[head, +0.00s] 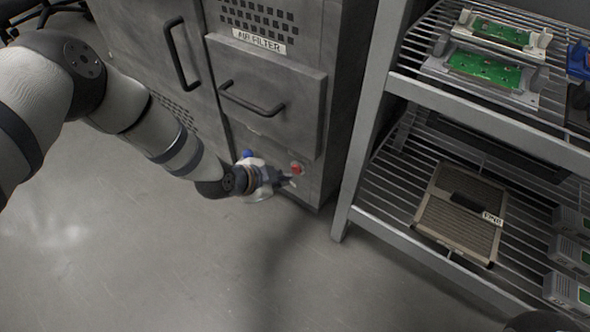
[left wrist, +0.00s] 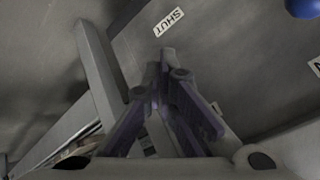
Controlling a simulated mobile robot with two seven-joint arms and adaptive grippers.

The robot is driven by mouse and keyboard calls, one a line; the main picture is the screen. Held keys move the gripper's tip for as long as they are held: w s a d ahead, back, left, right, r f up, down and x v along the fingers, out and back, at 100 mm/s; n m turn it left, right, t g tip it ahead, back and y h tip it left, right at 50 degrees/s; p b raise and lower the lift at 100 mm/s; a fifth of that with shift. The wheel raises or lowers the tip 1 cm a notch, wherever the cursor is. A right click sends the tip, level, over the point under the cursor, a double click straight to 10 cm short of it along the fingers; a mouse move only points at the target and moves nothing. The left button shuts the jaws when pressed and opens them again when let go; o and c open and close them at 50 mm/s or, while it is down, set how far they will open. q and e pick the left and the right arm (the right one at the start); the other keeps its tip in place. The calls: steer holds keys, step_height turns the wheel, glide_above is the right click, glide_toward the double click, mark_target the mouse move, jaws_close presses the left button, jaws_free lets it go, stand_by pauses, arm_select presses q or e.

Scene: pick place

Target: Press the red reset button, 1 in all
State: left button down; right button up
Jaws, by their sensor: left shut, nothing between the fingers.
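The red button (head: 297,168) sits low on the front of the grey cabinet (head: 262,88), near its right edge. My left gripper (head: 288,181) is shut and empty, with its fingertips close to the button, just below and left of it in the head view. I cannot tell whether they touch it. In the left wrist view the shut fingers (left wrist: 172,68) point at the cabinet face below a "SHUT" label (left wrist: 169,21). The red button does not show in that view.
A blue knob (head: 247,154) is beside my left wrist; a blue round part (left wrist: 303,7) shows in the wrist view. The cabinet has handles (head: 252,99). A wire shelf rack (head: 362,130) on the right holds green boards and a filter panel (head: 460,213). The floor in front is clear.

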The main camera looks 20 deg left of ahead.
arm_select(q)
steer(key=shift+w, duration=0.1)
steer(key=shift+w+d, duration=0.15)
steer(key=shift+w, duration=0.15)
steer(key=shift+w+d+b, duration=0.15)
steer(key=shift+w+b, duration=0.2)
steer(key=shift+w, duration=0.05)
stand_by(0.9)
steer(key=shift+s, duration=0.1)
steer(key=shift+s+a+p, duration=0.3)
steer(key=shift+s+p, duration=0.3)
steer(key=shift+s, duration=0.1)
steer(key=s+p, duration=0.1)
steer(key=s+a+p, duration=0.1)
steer(key=s, duration=0.2)
steer(key=shift+s+a+p, duration=0.35)
steer(key=shift+p, duration=0.05)
